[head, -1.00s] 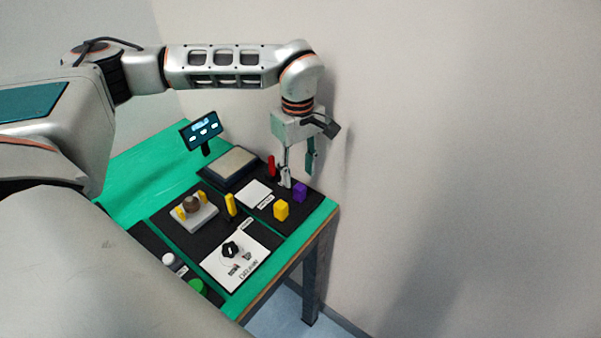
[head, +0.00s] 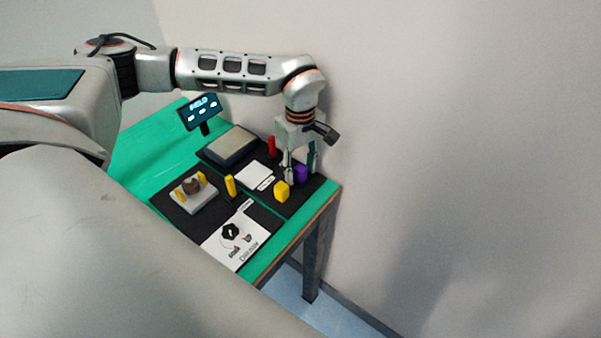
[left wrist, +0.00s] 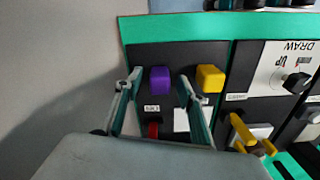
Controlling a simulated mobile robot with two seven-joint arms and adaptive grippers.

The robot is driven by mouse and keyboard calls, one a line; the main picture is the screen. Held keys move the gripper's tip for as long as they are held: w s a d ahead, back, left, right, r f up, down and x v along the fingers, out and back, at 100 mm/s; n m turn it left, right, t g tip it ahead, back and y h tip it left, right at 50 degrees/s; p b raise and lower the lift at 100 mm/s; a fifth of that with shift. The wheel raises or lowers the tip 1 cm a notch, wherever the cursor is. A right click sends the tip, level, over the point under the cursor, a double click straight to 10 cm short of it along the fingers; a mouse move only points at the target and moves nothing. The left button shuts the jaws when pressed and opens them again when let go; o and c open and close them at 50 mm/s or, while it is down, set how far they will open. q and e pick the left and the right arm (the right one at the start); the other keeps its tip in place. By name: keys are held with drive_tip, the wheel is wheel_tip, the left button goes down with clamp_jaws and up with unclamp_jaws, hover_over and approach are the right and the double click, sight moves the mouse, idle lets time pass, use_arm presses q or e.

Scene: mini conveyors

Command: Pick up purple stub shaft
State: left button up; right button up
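The purple stub shaft (head: 300,175) stands on the dark mat near the right end of the green table. It also shows whole in the left wrist view (left wrist: 160,80), between the fingertips. My left gripper (head: 301,170) points down and is open, one finger on each side of the purple piece. In the left wrist view my left gripper (left wrist: 158,84) shows gaps between the fingers and the piece. My right gripper is in neither view.
A yellow block (head: 282,191) stands close beside the purple piece, near one finger. A red piece (head: 271,146) and a white plate (head: 254,174) share the mat. The wall (head: 450,150) is close behind the gripper. A grey fixture (head: 196,195) and display (head: 202,112) stand farther left.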

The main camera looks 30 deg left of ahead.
use_arm(q)
clamp_jaws()
drive_tip(key=shift+r, duration=0.15)
